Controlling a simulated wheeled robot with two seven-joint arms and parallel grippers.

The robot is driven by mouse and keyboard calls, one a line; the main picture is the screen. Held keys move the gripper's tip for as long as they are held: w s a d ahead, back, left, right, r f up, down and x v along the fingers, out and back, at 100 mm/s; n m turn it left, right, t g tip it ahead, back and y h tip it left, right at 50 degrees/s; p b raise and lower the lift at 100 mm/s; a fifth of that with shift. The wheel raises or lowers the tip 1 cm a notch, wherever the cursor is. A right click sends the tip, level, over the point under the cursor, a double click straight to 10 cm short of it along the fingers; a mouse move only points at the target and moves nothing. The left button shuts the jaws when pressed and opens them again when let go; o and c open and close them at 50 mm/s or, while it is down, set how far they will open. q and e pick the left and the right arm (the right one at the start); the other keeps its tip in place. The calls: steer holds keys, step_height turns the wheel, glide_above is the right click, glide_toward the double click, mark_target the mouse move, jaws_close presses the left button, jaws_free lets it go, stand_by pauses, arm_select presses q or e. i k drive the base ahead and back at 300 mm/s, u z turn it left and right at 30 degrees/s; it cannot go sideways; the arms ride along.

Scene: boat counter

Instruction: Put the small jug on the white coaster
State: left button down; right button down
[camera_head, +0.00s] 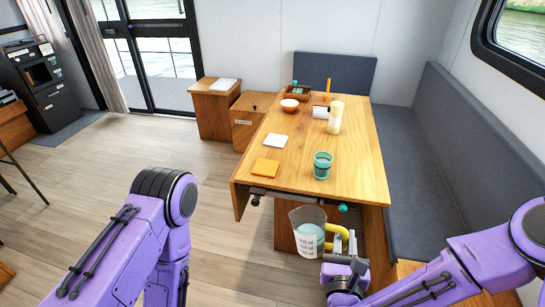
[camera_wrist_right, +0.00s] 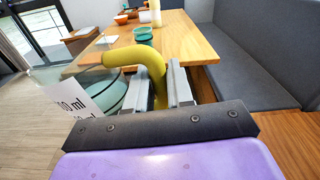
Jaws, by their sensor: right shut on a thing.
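The small jug (camera_head: 308,232) is a clear measuring jug with teal contents, a white ml label and a yellow handle. My right gripper (camera_head: 345,244) is shut on its handle and holds it roughly upright at the table's near edge. In the right wrist view, the yellow handle (camera_wrist_right: 150,60) runs between the fingers of my right gripper (camera_wrist_right: 163,86), and the jug body is at left, partly cut off. The white coaster (camera_head: 275,141) lies flat and bare on the table, left of its middle, well beyond the jug. My left arm shows, but its gripper is out of view.
On the wooden table (camera_head: 300,150) an orange coaster (camera_head: 265,167) lies nearer than the white one. A teal cup (camera_head: 322,166) stands to the right. A pale yellow bottle (camera_head: 335,117), a white mug (camera_head: 319,112) and a bowl (camera_head: 289,105) stand farther back. A bench (camera_head: 410,170) lines the right side.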

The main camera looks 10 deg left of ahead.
mark_target(282, 139)
steer(key=k, duration=1.05)
steer(key=u, duration=0.45)
steer(key=i, duration=2.05)
steer(key=u, duration=3.35)
steer(key=k, duration=0.55)
steer(key=z, duration=2.15)
